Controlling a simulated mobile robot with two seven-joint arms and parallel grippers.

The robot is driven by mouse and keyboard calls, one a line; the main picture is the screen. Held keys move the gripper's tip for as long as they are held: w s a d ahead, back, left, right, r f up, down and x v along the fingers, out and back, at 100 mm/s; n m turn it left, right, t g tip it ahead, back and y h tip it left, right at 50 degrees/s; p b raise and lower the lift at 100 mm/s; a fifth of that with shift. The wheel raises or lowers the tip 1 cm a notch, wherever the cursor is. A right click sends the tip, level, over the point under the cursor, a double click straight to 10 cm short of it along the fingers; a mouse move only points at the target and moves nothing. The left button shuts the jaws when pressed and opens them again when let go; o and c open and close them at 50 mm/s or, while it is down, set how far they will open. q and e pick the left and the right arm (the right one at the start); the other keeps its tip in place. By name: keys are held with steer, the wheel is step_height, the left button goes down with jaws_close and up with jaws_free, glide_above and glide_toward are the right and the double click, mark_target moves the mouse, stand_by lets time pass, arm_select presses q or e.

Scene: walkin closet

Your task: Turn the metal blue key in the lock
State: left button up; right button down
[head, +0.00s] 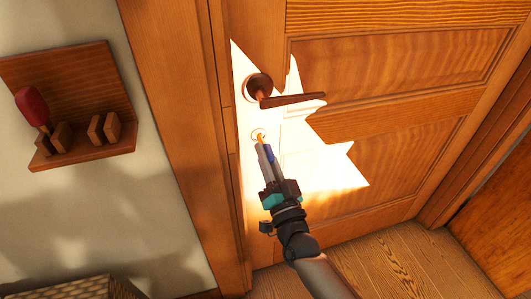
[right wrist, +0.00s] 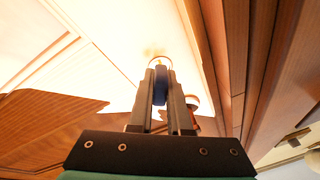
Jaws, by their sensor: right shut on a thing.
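The blue key (head: 269,154) is between the fingers of my right gripper (head: 265,150), which is shut on it. It also shows as a dark blue piece in the right wrist view (right wrist: 160,86), between the fingertips of the right gripper (right wrist: 161,75). The gold-coloured lock (head: 259,136) sits on the door below the handle, right at the fingertips. The lock is washed out by glare in the right wrist view (right wrist: 158,57). The key's front end is at the lock, but I cannot tell how deep it is in. My left gripper is not in view.
The wooden door (head: 390,150) is shut, with a bright sunlit patch around the lock. A dark lever handle (head: 292,100) is just above my right gripper. A wooden wall rack (head: 85,90) with a red-handled item (head: 32,107) hangs at the left.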

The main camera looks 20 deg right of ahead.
steer(key=shift+d+r+n+g+y+p, duration=0.15)
steer(key=shift+n+y+p, duration=0.25)
steer(key=shift+n, duration=0.55)
steer(key=shift+d+f+n+g+y+p, duration=0.1)
steer(key=shift+n+y+p, duration=0.3)
steer(key=shift+n, duration=0.6)
steer(key=shift+d+r+n+g+y+p, duration=0.15)
steer(key=shift+n+y+p, duration=0.25)
steer(key=shift+n, duration=0.55)
steer(key=shift+d+r+n+g+y+p, duration=0.1)
steer(key=shift+n+g+y+p, duration=0.25)
steer(key=shift+n+p, duration=0.95)
steer(key=shift+n, duration=0.5)
steer(key=c, duration=0.8)
jaws_free()
